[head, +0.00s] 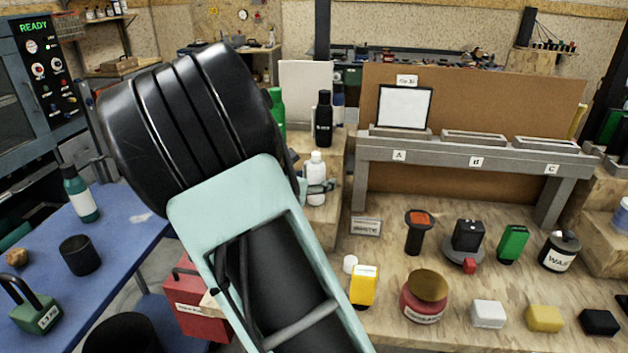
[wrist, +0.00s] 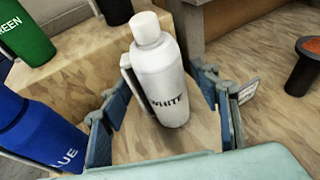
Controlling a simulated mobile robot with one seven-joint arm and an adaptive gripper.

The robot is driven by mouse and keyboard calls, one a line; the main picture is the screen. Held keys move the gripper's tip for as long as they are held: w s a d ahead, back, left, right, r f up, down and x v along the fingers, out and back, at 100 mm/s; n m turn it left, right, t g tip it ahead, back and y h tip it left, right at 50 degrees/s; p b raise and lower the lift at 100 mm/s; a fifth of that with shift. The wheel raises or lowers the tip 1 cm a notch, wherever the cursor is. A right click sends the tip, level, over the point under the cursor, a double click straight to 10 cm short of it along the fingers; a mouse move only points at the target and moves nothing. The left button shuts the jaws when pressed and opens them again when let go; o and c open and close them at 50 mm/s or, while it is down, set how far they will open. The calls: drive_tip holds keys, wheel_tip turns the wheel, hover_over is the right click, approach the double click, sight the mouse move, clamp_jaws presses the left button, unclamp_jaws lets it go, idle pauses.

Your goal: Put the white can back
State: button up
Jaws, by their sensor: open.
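The white can (wrist: 168,95), a bottle shape with a cap and the word WHITE, stands upright on a wooden step in the wrist view. It also shows in the head view (head: 316,168), right of my arm. My gripper (wrist: 163,93) is open, with one finger on each side of the can. I cannot tell whether either finger touches it. In the head view my gripper (head: 318,187) is partly hidden by my arm. The can's base is partly hidden there.
A green can (wrist: 22,35), a blue can (wrist: 35,130) and a black can (wrist: 114,10) stand close by. A grey rack (head: 440,152) marked A, B, C stands right. Several items, including a red jar (head: 422,305), lie on the bench. A blue table (head: 125,240) is left.

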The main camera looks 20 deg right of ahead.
drive_tip(key=p+v, duration=0.1)
drive_tip(key=v, duration=1.1)
drive_tip(key=shift+r, duration=0.1)
